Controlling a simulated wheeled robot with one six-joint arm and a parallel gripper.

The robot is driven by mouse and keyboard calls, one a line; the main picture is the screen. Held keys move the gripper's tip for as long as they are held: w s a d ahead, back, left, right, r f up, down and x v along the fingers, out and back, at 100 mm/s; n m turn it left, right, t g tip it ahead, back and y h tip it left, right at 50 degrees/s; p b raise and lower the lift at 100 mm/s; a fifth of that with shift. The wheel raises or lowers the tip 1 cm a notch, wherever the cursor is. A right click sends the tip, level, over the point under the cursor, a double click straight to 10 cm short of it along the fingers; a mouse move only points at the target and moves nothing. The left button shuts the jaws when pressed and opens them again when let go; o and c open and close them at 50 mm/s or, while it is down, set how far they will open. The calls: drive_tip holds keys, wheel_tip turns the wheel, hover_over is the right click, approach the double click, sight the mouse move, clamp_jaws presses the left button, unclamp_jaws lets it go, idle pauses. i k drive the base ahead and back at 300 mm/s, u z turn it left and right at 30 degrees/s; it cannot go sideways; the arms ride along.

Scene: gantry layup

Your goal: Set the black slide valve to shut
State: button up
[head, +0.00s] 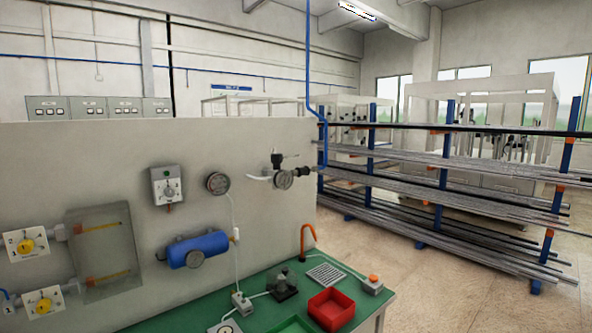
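A small black fitting (305,171) sits at the right edge of the grey panel, between the round gauge (283,180) and the blue hose (322,140). It looks like the black slide valve, but it is too small to read whether it is open or shut. A black part (278,160) stands up just above the gauge; I cannot tell whether it is a handle or a separate valve. My gripper is not in view.
The grey panel (120,150) carries yellow-knobbed units (27,246), a blue cylinder (197,248) and another gauge (217,183). Below it, the green table (250,310) holds a red tray (331,308) and an orange hook (308,241). Racks of rods (440,190) stand right, with open floor (400,270) before them.

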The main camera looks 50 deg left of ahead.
sight(305, 170)
drive_tip(key=u, duration=0.7)
drive_tip(key=i, duration=1.25)
drive_tip(key=u, duration=1.1)
